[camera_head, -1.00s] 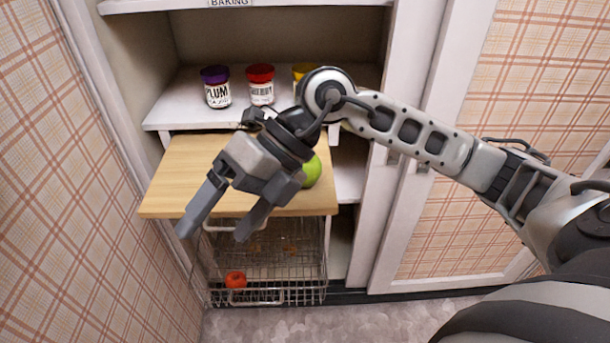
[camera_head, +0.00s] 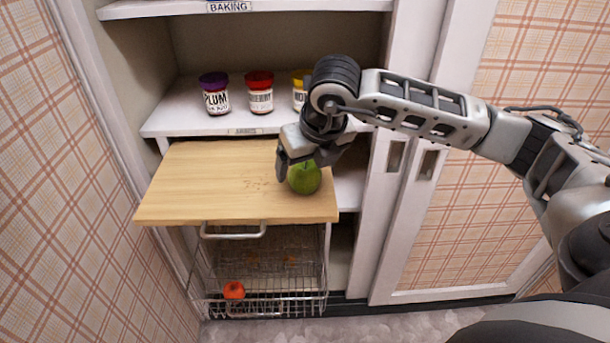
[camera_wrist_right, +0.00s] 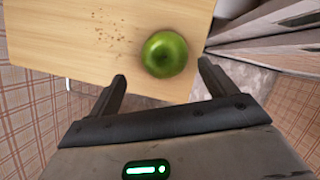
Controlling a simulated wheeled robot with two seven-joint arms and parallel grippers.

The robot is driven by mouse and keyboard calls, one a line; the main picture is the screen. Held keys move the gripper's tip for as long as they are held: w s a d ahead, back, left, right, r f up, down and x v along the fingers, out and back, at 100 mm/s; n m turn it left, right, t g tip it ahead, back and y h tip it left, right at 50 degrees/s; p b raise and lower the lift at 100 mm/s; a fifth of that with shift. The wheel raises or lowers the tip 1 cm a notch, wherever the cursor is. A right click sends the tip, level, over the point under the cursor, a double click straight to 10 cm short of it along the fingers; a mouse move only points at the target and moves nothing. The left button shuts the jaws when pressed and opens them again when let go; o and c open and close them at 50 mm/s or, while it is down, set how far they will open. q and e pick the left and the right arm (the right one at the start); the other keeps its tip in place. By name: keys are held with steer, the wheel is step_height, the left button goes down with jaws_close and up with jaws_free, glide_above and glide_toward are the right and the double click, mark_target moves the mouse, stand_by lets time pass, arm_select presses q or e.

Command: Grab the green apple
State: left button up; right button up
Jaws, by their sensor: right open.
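The green apple (camera_head: 305,178) sits on a pulled-out wooden board (camera_head: 200,185), near its right edge. In the right wrist view the apple (camera_wrist_right: 165,54) lies just ahead of my right gripper (camera_wrist_right: 161,80), between the lines of its two fingers, closer to the right one. The fingers are open and empty. In the head view my right gripper (camera_head: 296,172) is over and behind the apple, one finger to its left; the apple's upper part is partly covered. My left gripper is not in view.
Jars stand on the shelf behind the board: a purple-lidded jar (camera_head: 214,94), a red-lidded jar (camera_head: 260,93) and a yellow-lidded jar (camera_head: 298,90). Below the board is a wire basket (camera_head: 280,270) holding a red fruit (camera_head: 234,290). The board's left part is clear.

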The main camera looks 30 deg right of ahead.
mark_target(307, 167)
steer(key=x, duration=0.5)
steer(key=shift+w+d+f, duration=0.15)
steer(key=shift+w+d, duration=0.2)
steer(key=shift+c, duration=0.3)
steer(key=c, duration=1.1)
steer(key=shift+o, duration=0.2)
